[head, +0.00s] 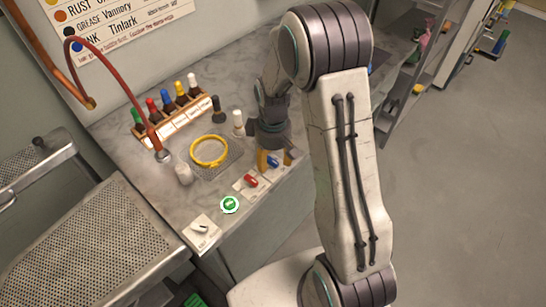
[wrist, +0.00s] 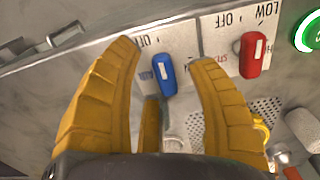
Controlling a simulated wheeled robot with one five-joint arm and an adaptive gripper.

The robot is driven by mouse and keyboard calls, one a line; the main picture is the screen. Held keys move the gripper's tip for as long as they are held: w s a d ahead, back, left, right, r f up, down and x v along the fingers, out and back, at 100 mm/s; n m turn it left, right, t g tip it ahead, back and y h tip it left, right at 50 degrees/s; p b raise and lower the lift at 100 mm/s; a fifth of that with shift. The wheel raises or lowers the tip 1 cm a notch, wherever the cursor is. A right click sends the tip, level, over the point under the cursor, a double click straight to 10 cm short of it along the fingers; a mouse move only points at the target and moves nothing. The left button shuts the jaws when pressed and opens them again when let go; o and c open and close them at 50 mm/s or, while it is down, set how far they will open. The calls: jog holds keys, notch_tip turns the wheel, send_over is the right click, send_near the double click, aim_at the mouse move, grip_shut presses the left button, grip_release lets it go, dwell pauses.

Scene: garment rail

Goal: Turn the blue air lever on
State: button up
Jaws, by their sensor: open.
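The blue air lever (wrist: 163,74) is mounted on a pale labelled plate in the wrist view. An upside-down marking, partly cut off by a finger, shows above it. My gripper (wrist: 166,50) has its yellow fingers spread open, one on each side of the blue lever, with clear gaps and no visible contact. In the head view my gripper (head: 274,163) is low over the counter's front right part. The blue lever (head: 272,161) shows there between the fingers. My gripper is empty.
A red lever (wrist: 251,55) on a similar plate sits close beside the blue one. A green round button (head: 229,204) and a white switch (head: 201,228) follow along the counter edge. A yellow ring (head: 209,150), a bottle rack (head: 173,118) and a red hose (head: 125,80) are behind.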

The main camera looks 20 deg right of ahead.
jog(key=shift+o, duration=0.3)
grip_shut()
jog(key=shift+m, duration=0.3)
jog(key=m+b, duration=0.2)
jog(key=m, duration=0.1)
jog(key=shift+s+f+m, duration=0.1)
jog(key=shift+m, duration=0.3)
jog(key=m+b, duration=0.1)
jog(key=m, duration=0.3)
jog(key=shift+s, duration=0.15)
jog(key=m+b, duration=0.1)
jog(key=m, duration=0.3)
jog(key=shift+s+m+b, duration=0.1)
jog(key=shift+m+b, duration=0.2)
jog(key=shift+m, duration=0.1)
jog(key=shift+s+a+m+b, duration=0.1)
jog(key=shift+m+b, duration=0.3)
jog(key=shift+m, duration=1.9)
